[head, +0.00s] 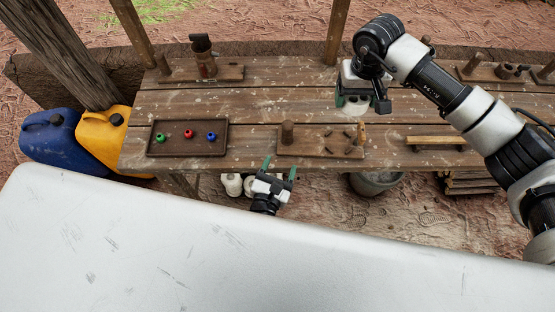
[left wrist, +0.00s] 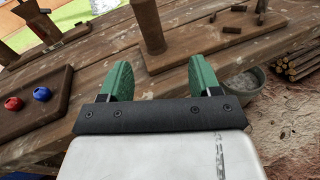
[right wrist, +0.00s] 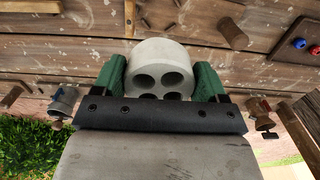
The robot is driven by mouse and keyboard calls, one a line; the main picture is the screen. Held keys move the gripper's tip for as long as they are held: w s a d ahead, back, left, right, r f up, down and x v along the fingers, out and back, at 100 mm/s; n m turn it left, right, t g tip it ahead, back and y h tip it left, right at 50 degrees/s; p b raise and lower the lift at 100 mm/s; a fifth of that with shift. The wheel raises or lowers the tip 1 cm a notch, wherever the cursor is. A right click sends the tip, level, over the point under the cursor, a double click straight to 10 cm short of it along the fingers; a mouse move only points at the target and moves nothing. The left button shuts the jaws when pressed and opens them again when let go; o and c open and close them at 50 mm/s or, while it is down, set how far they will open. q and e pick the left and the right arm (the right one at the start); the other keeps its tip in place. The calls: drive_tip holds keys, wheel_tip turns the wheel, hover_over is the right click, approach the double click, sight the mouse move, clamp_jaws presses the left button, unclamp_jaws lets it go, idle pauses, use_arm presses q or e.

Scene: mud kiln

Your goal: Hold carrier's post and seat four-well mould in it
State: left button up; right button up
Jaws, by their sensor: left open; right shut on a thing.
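The carrier is a wooden board (head: 312,143) near the table's front edge, with an upright round post (head: 287,133) at its left end and several small dark pegs on its right part. In the left wrist view the post (left wrist: 150,27) stands beyond my open, empty left gripper (head: 281,168), between the lines of its green fingers and apart from them. My right gripper (head: 360,99) is shut on the grey, round four-well mould (right wrist: 160,68). It holds the mould above the table, behind the carrier's right end; its wells show in the right wrist view.
A brown tray (head: 157,150) with green, red and blue pieces lies left of the carrier. Another board (head: 215,77) with a dark upright object stands at the back left. A small wooden rack (head: 435,141) is to the right. A bucket (head: 375,184) stands below the table edge.

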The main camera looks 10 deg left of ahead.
sight(289, 125)
use_arm(q)
drive_tip(key=w, duration=0.4)
drive_tip(key=w+r+n, duration=0.1)
drive_tip(key=w, duration=0.3)
drive_tip(key=w+r+n+t, duration=0.1)
drive_tip(key=w, duration=0.4)
drive_tip(key=shift+d+y, duration=0.1)
drive_tip(key=shift+y, duration=0.3)
drive_tip(key=shift+s, duration=0.1)
drive_tip(key=c, duration=1.1)
use_arm(e)
wheel_tip(289, 125, down, 12)
drive_tip(key=shift+r, duration=0.1)
